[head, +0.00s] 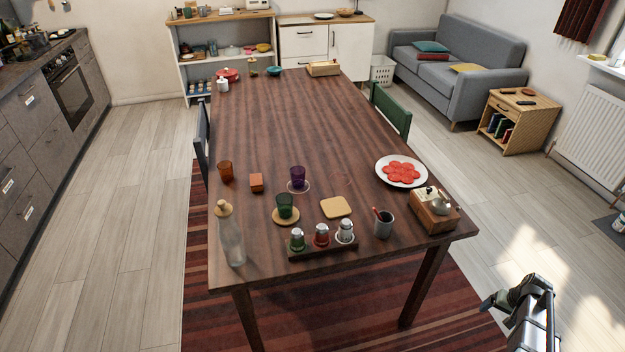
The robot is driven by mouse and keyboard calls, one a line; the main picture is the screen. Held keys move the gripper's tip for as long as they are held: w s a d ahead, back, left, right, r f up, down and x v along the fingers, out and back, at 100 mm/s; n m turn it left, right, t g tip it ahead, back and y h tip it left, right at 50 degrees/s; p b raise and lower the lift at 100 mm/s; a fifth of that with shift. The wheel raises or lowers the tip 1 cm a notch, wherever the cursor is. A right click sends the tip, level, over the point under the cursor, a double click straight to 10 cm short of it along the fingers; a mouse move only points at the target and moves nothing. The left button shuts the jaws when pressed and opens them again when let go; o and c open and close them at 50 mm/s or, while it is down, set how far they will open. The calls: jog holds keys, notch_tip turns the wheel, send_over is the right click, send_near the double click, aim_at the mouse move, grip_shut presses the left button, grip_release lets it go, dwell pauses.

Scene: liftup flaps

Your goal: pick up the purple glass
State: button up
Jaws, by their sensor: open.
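The purple glass (297,177) stands upright on the dark wooden table (290,120), on a small round coaster (298,187) near the middle of the table's front half. It looks empty and nothing covers it. Part of my arm shows at the bottom right corner, to the right of the table and well apart from the glass. I cannot make out my gripper's fingertips there.
Near the purple glass are a green glass (285,205), an orange glass (225,171), a small reddish-brown block (256,183) and a square tan coaster (336,207). A bottle (230,238), shaker rack (322,248), grey cup (384,226), grinder (434,212) and plate (386,163) stand around. The table's far middle is clear.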

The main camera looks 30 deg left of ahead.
jog(key=w+a+r+n+t+y, duration=0.1)
jog(key=w+a+r+t+y, duration=0.1)
jog(key=w+a+r, duration=0.65)
jog(key=w+a+r+n+t+y, duration=0.1)
jog(key=w+a+r+y, duration=0.15)
jog(key=w+r, duration=1.15)
jog(key=w+a+r, duration=0.4)
jog(key=a+r, duration=0.4)
notch_tip(320, 180, up, 4)
jog(key=m+g+h, duration=0.2)
jog(key=g+h, duration=0.2)
jog(key=h, duration=0.2)
send_over(299, 167)
jog(key=s+d, duration=0.1)
jog(key=s, duration=0.1)
notch_tip(299, 167, down, 8)
jog(key=shift+d, duration=0.1)
jog(key=shift+a+f, duration=0.2)
jog(key=shift+f, duration=2.4)
